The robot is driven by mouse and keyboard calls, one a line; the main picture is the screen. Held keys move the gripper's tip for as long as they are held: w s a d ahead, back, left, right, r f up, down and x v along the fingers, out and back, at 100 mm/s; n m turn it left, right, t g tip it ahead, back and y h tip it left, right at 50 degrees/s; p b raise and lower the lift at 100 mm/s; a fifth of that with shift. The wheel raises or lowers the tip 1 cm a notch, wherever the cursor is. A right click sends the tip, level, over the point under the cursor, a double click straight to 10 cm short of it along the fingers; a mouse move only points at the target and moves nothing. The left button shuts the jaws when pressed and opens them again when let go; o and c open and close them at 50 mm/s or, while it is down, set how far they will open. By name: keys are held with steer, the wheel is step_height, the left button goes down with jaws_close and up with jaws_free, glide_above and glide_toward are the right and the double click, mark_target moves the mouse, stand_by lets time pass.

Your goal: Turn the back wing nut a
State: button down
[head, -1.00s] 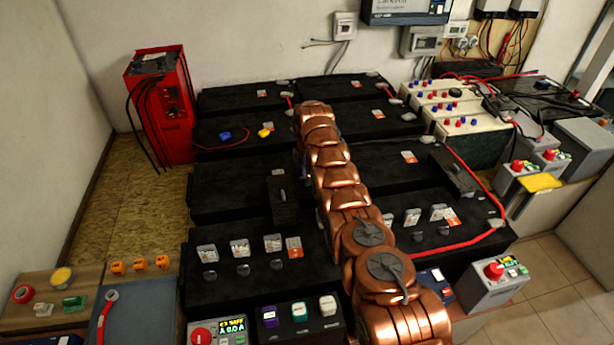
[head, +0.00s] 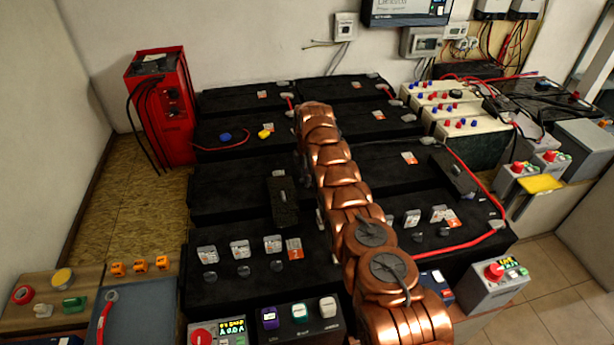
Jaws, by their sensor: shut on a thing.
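My copper-coloured arm runs from the lower right up over the middle of the black batteries. Its far end lies over the back rows, and my gripper is hidden behind it. What the jaws hold does not show. I cannot tell which part is back wing nut a. A blue knob-like piece (head: 225,137) and a yellow one (head: 265,133) sit on the second battery row (head: 215,128), left of the arm's end. Small grey terminal pieces show at the back, one on the left battery (head: 281,83) and one on the right battery (head: 372,75).
A red charger (head: 160,110) with black cables stands at the back left. A dark upright block (head: 282,200) stands on the batteries just left of my arm. Pale batteries (head: 470,130) and a red cable (head: 470,241) lie to the right. Control boxes (head: 498,285) line the front.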

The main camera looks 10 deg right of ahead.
steer(key=shift+s, duration=0.1)
steer(key=c, duration=1.2)
jaws_free()
